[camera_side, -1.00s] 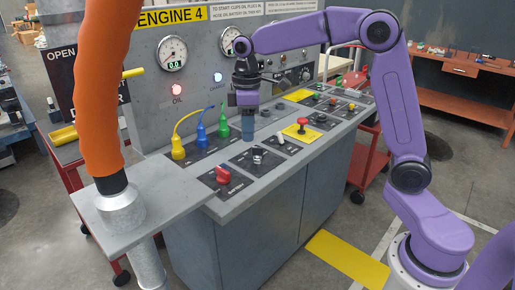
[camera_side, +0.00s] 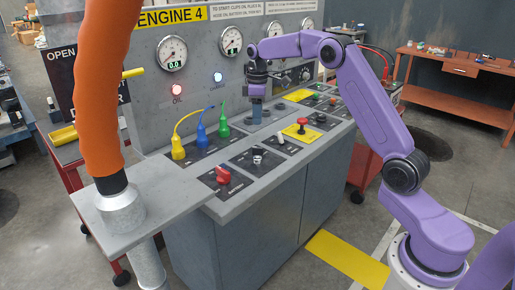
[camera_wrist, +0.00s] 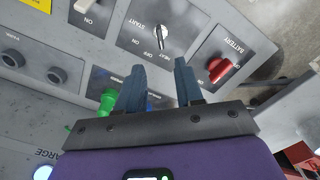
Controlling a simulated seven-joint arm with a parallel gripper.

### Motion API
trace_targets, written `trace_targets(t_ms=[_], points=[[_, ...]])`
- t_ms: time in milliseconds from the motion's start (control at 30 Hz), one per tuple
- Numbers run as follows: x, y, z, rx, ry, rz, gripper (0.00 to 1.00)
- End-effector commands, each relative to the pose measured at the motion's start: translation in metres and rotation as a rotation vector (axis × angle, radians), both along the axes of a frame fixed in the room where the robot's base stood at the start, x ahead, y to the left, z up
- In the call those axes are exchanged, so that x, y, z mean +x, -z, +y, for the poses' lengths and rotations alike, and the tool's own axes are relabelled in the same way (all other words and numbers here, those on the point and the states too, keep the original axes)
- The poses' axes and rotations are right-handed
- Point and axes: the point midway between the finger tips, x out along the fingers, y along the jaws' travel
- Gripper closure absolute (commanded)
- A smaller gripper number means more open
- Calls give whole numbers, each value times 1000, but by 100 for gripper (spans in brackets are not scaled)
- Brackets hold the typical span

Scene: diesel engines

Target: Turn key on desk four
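The silver key (camera_side: 258,159) sits in its switch on the sloping desk of the ENGINE 4 panel. In the wrist view the key (camera_wrist: 161,36) stands upright in a dark plate marked START, HEAT, OFF and ON. Its exact setting is hard to tell. My gripper (camera_side: 256,117) is above the desk, behind the key and apart from it, near the green plug. In the wrist view my gripper (camera_wrist: 157,78) has its two blue-grey fingers apart with nothing between them. The key is beyond the fingertips.
A red battery switch (camera_side: 222,175) is left of the key in the side view. Yellow (camera_side: 177,147), blue (camera_side: 201,135) and green (camera_side: 223,127) plugs with cables stand behind it. A red button on yellow (camera_side: 301,126) is to the right. The orange column (camera_side: 104,90) stands at left.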

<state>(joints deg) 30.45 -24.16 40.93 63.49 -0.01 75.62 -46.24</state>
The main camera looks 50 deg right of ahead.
Motion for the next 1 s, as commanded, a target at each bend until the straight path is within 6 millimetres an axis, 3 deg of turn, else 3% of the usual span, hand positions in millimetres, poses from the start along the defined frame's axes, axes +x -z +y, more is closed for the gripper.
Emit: trace_targets(t_ms=[400,600,800,1000], points=[[-1,81,0,0,0,4,64],[-1,111,0,0,1,3,64],[-1,127,0,0,0,0,64],[0,130,0,0,0,0,64]])
